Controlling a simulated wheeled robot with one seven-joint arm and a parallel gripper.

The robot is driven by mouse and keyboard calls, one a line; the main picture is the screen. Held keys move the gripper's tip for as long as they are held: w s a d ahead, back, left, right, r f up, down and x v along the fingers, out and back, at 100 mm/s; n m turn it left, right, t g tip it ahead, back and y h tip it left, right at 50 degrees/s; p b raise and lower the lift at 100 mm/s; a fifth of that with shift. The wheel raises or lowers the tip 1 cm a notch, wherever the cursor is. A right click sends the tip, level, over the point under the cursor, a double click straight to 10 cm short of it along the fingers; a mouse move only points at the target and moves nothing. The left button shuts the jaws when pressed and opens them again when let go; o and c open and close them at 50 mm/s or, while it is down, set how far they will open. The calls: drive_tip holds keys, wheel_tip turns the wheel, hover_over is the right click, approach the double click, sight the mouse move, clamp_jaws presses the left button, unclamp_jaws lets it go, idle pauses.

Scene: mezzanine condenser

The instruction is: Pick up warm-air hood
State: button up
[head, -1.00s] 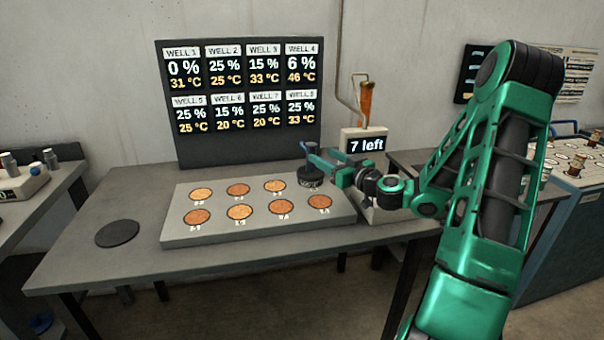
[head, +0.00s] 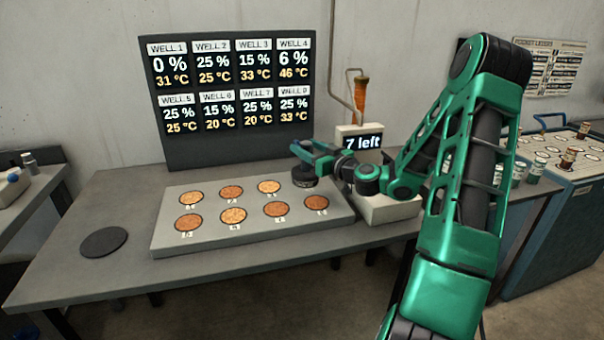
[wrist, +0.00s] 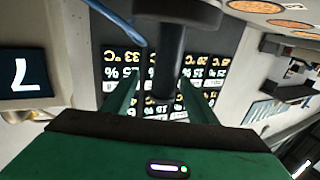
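The warm-air hood (head: 304,178) is a dark, squat round piece at the back right of the grey well block (head: 163,247). Its base appears to sit on the block where the fourth well of the back row would be. My gripper (head: 311,154) is just above and beside it, reaching in from the right. In the wrist view, the hood's dark stem (wrist: 168,45) stands between the two green fingers, with some gap showing beside it, so the fingers look open around it. The exact contact and part of the hood's top are hidden.
Several copper-coloured wells fill the block. A display board (head: 240,100) stands behind it. A "7 left" counter box (head: 362,143) is close to my gripper on the right. A dark round pad (head: 103,242) lies at the left, with bare table around it.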

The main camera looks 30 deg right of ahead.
drive_tip(key=shift+w+a, duration=0.1)
drive_tip(key=shift+a, duration=0.1)
clamp_jaws()
drive_tip(key=shift+a, duration=0.1)
